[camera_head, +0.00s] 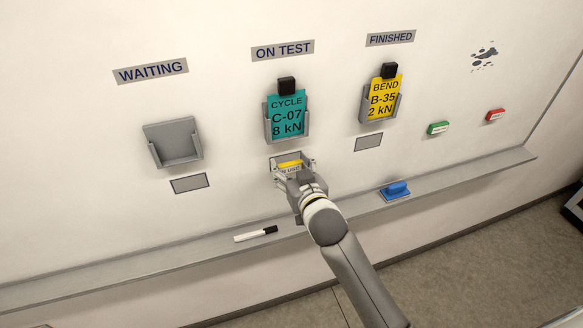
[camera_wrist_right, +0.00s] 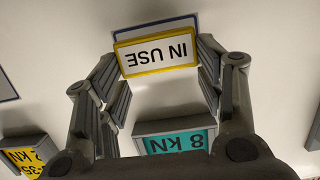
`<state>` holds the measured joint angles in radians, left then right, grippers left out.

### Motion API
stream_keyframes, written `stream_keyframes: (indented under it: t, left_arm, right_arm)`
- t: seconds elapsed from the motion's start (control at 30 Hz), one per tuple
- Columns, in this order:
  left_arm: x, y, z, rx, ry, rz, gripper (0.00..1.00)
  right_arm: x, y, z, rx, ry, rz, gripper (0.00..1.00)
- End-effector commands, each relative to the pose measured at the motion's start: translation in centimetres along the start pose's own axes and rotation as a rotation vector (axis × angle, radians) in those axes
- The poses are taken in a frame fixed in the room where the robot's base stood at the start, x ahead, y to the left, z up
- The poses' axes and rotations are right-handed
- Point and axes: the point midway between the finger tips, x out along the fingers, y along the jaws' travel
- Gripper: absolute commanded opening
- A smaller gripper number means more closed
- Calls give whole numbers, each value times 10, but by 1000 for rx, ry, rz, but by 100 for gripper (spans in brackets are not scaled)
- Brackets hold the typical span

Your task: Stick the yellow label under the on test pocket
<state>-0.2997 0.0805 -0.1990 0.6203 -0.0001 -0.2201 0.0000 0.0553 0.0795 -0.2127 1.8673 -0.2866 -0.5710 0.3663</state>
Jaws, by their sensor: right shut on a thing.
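The yellow-bordered IN USE label (camera_head: 290,165) is between the fingers of my right gripper (camera_head: 294,168), at the board just below the ON TEST pocket (camera_head: 287,137). In the right wrist view the label (camera_wrist_right: 155,58) appears upside down, its ends between the two fingers of the shut right gripper (camera_wrist_right: 156,66). It overlaps most of a blue-edged patch (camera_wrist_right: 150,32) on the board, whose edge shows past it. I cannot tell whether the label touches the board. The ON TEST pocket holds a teal CYCLE C-07 card (camera_head: 287,113). My left gripper is not in view.
The WAITING pocket (camera_head: 174,145) is empty; the FINISHED pocket (camera_head: 380,112) holds a yellow BEND card. Bare patches (camera_head: 189,183) (camera_head: 369,142) lie below them. Green (camera_head: 438,128) and red (camera_head: 495,114) labels are at right. A marker (camera_head: 256,234) and blue eraser (camera_head: 395,190) rest on the ledge.

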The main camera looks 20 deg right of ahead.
Motion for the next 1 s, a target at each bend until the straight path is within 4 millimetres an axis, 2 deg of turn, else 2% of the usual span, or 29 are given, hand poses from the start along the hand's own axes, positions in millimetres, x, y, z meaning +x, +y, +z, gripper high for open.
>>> stream_keyframes:
  t: [1.0]
  left_arm:
    - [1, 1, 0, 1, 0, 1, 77]
  right_arm:
    - [14, 0, -3, 1, 1, 0, 41]
